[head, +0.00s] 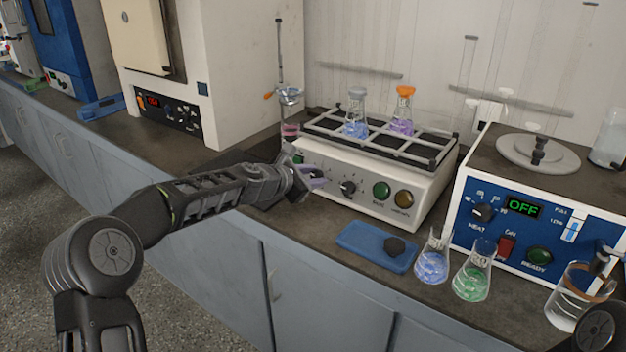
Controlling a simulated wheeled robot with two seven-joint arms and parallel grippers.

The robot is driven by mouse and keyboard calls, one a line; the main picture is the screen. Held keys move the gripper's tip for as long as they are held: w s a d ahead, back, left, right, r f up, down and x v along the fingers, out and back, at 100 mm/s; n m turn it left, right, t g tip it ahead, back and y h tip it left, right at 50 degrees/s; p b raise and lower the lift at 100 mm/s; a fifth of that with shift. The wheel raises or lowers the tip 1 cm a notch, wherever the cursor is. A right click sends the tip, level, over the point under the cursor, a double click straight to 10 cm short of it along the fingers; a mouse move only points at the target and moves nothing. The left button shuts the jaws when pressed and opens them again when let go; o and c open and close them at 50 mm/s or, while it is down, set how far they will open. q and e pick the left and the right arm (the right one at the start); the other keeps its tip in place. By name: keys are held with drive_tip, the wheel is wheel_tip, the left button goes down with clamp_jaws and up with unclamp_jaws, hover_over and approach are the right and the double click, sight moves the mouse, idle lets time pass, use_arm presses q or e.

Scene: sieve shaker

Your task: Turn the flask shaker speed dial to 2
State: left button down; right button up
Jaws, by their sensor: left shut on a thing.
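The flask shaker (375,196) is a white box with a rack on top, standing at the middle of the bench. My left gripper (309,177) is at the left end of this panel, left of the black knob. It is shut on a dial there, which the fingers mostly hide. I cannot read the setting. My right gripper is not in view; only part of my right arm shows at the lower right corner.
The rack holds flasks with a grey stopper (357,92) and an orange stopper (405,91). A blue tray (362,243), a blue-liquid flask (432,264), a green-liquid flask (472,278) and a beaker (568,308) stand in front. A blue-fronted device (560,262) is at right.

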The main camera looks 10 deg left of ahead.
use_arm(q)
drive_tip(key=m+b, duration=0.2)
drive_tip(key=m, duration=0.1)
drive_tip(key=shift+d+f+m, duration=0.1)
drive_tip(key=shift+f+m, duration=0.05)
drive_tip(key=shift+m, duration=0.15)
drive_tip(key=m+b, duration=0.2)
drive_tip(key=m, duration=0.1)
drive_tip(key=shift+f, duration=0.1)
drive_tip(key=m+b, duration=0.2)
drive_tip(key=m, duration=0.2)
drive_tip(key=shift+y, duration=0.3)
drive_tip(key=shift+s+m+b, duration=0.1)
drive_tip(key=shift+m+b, duration=0.95)
drive_tip(key=shift+m, duration=0.45)
drive_tip(key=c, duration=1.1)
unclamp_jaws()
drive_tip(key=shift+o, duration=0.2)
